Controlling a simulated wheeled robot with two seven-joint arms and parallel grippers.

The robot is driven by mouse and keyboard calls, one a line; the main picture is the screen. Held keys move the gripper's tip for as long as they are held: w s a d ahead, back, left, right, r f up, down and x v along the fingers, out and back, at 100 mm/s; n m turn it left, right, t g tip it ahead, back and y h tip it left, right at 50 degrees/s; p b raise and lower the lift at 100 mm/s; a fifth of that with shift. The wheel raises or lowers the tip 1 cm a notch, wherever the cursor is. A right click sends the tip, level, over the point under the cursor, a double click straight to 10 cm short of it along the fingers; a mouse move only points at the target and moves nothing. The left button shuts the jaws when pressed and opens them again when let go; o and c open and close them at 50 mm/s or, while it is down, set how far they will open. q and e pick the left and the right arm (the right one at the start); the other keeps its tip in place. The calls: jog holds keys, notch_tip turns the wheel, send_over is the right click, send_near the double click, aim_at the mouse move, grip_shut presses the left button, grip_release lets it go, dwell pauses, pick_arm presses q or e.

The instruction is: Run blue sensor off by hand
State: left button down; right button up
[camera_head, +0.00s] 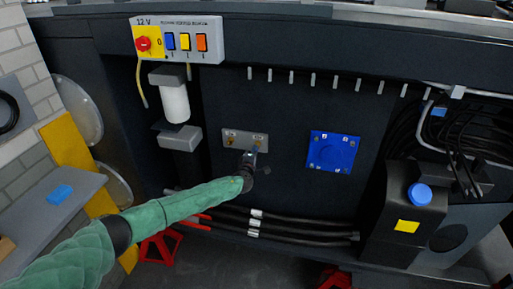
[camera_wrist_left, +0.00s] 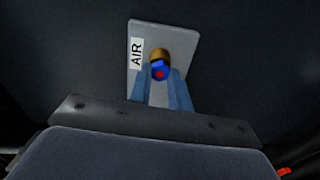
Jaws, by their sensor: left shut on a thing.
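The blue sensor (camera_wrist_left: 159,71) has a red centre and sits at a brass fitting (camera_wrist_left: 159,55) on a grey plate (camera_wrist_left: 138,32) labelled AIR, in the left wrist view. The fingers of my left gripper (camera_wrist_left: 161,80) are shut on the sensor from either side. In the head view my left gripper (camera_head: 250,157) reaches the lower edge of the grey plate (camera_head: 245,131), which carries two brass fittings. The sensor is hidden behind the gripper there. Whether its thread is free of the fitting cannot be told. My right gripper is not in view.
A switch panel (camera_head: 208,26) marked 12 V and a white filter cylinder (camera_head: 174,101) are up and left. A blue square plate (camera_head: 333,151) is to the right. Black hoses (camera_head: 300,227) run below. A grey shelf (camera_head: 32,215) holds a blue block (camera_head: 60,194) at left.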

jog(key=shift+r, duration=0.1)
pick_arm(q)
jog(key=n+b, duration=0.3)
jog(key=n, duration=0.3)
jog(key=n+b, duration=0.3)
jog(key=n, duration=0.4)
jog(key=n+b, duration=0.4)
jog(key=n, duration=0.3)
jog(key=shift+s+a, duration=0.1)
jog(key=shift+s, duration=0.2)
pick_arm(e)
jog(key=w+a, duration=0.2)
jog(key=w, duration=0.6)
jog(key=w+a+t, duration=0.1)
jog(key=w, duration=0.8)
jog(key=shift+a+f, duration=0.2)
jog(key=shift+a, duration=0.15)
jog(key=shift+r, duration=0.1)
